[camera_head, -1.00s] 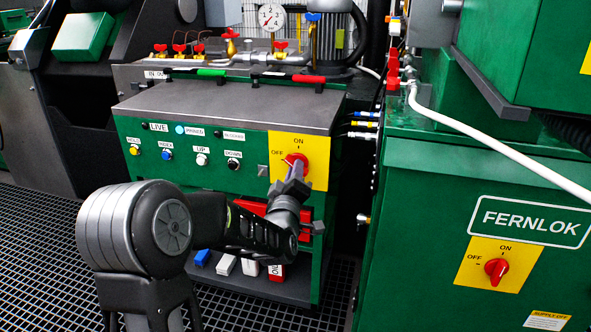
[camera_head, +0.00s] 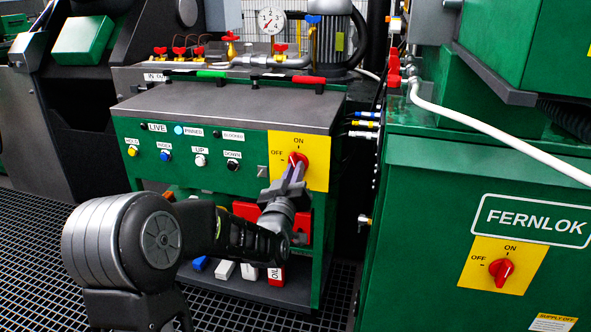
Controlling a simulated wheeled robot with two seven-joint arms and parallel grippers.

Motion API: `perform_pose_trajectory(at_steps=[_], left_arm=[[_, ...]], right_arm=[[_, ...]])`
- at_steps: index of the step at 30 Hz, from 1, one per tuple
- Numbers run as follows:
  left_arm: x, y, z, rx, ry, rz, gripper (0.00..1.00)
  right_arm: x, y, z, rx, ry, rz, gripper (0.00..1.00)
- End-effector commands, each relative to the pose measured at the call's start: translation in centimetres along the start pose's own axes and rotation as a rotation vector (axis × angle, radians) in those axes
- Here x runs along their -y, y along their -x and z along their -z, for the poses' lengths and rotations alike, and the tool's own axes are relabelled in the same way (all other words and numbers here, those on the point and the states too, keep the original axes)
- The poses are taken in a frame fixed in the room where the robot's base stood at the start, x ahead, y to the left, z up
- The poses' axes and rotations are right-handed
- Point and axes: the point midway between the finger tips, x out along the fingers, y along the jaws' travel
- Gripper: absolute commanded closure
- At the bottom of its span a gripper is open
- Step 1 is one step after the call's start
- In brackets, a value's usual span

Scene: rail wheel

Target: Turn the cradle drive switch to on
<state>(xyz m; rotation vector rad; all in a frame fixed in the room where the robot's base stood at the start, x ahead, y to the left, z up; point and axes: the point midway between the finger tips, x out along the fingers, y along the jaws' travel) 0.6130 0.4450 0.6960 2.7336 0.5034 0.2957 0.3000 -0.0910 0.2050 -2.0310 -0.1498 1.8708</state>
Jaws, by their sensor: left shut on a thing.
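The red rotary switch (camera_head: 299,158) sits on a yellow plate (camera_head: 318,175) at the right of the green console front. The plate reads OFF at the left and ON at the top. My left gripper (camera_head: 294,172) reaches up to it from below, with its two pale-lined fingers shut on the red handle. The fingers hide the lower part of the handle, so its exact angle is hard to tell. My right gripper is not in view.
A second red switch (camera_head: 501,270) on a yellow plate is on the green FERNLOK cabinet (camera_head: 410,240) at the right. Push buttons (camera_head: 199,160) line the console front left of my gripper. A white hose (camera_head: 500,136) crosses the cabinet. Floor grating lies below.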

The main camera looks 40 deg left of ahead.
Motion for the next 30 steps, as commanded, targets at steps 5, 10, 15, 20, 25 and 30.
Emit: perform_pose_trajectory(at_steps=[5, 10, 15, 20, 25, 30], left_arm=[[0.1, 0.1, -0.2, 0.005, -0.011, 0.000, 1.00], [0.1, 0.1, -0.2, 0.005, -0.031, -0.003, 1.00], [0.3, 0.1, -0.3, 0.003, -0.204, -0.028, 1.00], [0.2, 0.1, -0.2, 0.004, -0.376, -0.056, 0.87], [0.2, 0.0, -0.1, 0.003, -0.369, -0.055, 0.73], [0.1, 0.0, 0.0, 0.002, -0.367, -0.055, 0.60]], right_arm=[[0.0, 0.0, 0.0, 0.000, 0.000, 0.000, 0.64], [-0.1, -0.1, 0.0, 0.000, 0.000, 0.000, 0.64], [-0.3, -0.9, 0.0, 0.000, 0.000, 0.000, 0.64], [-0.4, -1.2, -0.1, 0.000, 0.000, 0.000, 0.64], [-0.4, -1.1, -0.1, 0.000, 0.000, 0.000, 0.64], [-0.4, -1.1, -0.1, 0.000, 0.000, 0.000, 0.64]])
